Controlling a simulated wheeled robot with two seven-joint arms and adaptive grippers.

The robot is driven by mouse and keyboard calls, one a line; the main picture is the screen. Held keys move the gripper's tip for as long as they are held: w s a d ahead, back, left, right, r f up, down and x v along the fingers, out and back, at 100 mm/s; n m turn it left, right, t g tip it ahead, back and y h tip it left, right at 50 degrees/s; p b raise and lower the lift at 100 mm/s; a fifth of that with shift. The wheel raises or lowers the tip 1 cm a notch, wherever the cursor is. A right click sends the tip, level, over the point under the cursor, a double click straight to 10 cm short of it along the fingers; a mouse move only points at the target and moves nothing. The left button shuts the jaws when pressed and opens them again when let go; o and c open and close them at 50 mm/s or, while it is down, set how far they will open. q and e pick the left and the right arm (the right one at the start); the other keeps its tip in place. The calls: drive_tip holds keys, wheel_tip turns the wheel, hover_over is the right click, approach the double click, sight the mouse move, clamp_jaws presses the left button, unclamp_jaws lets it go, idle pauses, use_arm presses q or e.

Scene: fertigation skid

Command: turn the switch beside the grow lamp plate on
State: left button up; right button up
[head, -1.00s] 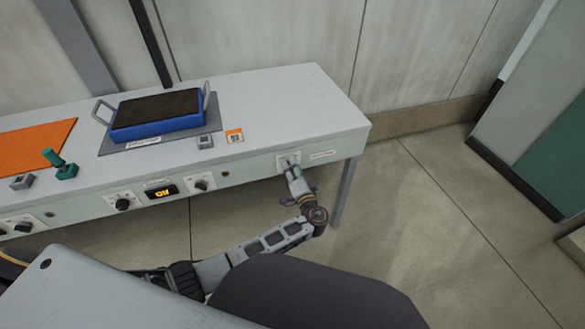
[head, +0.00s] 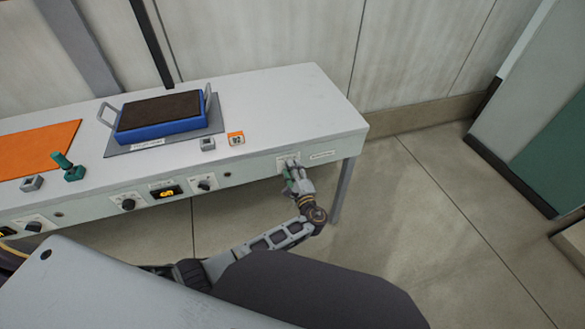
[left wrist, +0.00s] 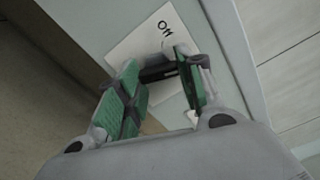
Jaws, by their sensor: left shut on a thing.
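The switch (left wrist: 158,73) shows in the left wrist view as a dark lever on a white plate (left wrist: 130,48) marked "ON". In the head view its plate (head: 281,162) is at the right end of the bench's front face, with a small white label (head: 322,154) to its right. My left gripper (left wrist: 160,82) is shut on the switch lever, with green finger pads on both sides of it. In the head view the left gripper (head: 290,173) is at the switch plate and hides most of the lever. My right gripper is not in view.
A blue tray (head: 160,127) with dark filling stands on a grey plate on the bench (head: 285,105). Several knobs line the front face. Floor at right is clear.

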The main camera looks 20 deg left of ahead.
sight(289, 145)
use_arm(q)
drive_tip(key=shift+f+m+p, duration=0.15)
drive_tip(key=shift+m+p, duration=1.1)
drive_tip(key=shift+m, duration=1.35)
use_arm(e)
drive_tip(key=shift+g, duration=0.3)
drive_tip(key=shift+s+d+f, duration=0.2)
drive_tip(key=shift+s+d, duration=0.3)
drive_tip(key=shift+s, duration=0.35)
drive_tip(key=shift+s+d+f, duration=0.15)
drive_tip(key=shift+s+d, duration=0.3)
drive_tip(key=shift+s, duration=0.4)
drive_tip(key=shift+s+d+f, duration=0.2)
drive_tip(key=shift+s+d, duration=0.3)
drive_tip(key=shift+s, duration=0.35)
use_arm(q)
drive_tip(key=o, duration=1)
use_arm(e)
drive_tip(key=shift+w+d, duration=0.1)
use_arm(q)
drive_tip(key=shift+r, duration=0.25)
drive_tip(key=shift+w+r, duration=0.1)
drive_tip(key=shift+r, duration=1.45)
wheel_tip(289, 145, up, 5)
drive_tip(key=shift+d+r, duration=0.15)
drive_tip(key=shift+r, duration=0.55)
